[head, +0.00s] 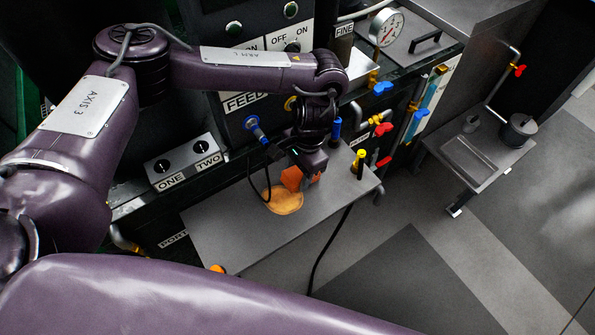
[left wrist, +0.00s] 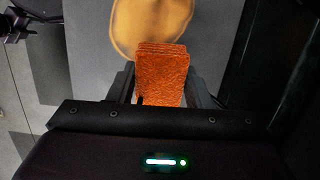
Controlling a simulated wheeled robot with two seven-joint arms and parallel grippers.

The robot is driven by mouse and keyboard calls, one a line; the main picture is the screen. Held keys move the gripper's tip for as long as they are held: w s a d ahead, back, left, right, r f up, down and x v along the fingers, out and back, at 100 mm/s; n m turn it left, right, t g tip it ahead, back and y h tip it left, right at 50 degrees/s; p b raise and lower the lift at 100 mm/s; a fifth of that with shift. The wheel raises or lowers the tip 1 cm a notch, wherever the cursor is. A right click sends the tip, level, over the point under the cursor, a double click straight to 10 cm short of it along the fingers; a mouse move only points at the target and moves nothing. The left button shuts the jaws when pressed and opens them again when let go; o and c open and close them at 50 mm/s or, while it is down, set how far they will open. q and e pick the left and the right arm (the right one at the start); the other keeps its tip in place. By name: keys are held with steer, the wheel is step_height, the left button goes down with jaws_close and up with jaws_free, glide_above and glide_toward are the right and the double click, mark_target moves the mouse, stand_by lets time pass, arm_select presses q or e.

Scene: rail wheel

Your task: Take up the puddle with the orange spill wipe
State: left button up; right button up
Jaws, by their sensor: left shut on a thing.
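The orange spill wipe (head: 293,179) is in my left gripper (head: 303,172), above the grey shelf (head: 225,219). In the left wrist view the wipe (left wrist: 162,72) is a rough orange block between the two dark fingers of the left gripper (left wrist: 162,85), which are shut on it. The tan puddle (head: 284,201) lies on the shelf just in front of the wipe. It also shows in the left wrist view (left wrist: 150,25), where the wipe overlaps its lower edge. I cannot tell whether the wipe touches the puddle. My right gripper is not in view.
A yellow-topped peg (head: 360,160) stands on the shelf to the right of the gripper. Red and blue valve handles (head: 383,129) and a panel with knobs (head: 187,160) stand behind.

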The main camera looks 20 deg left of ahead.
arm_select(q)
steer(key=shift+s+a+r+p, duration=0.1)
steer(key=shift+s+a+p, duration=0.2)
steer(key=shift+p, duration=0.25)
steer(key=shift+s+a+p, duration=0.3)
steer(key=shift+s+p, duration=0.15)
steer(key=shift+s, duration=0.05)
steer(key=shift+w, duration=0.1)
stand_by(0.8)
steer(key=shift+w+d+b, duration=0.3)
steer(key=shift+w+d, duration=0.3)
steer(key=shift+w, duration=0.05)
steer(key=shift+w+d, duration=0.65)
steer(key=shift+w, duration=0.2)
steer(key=shift+s, duration=0.1)
stand_by(0.7)
steer(key=shift+s+a+p, duration=0.3)
steer(key=shift+a+p, duration=0.05)
steer(key=shift+p, duration=0.4)
steer(key=shift+s+a+p, duration=0.3)
steer(key=shift+s+p, duration=0.1)
steer(key=shift+p, duration=0.05)
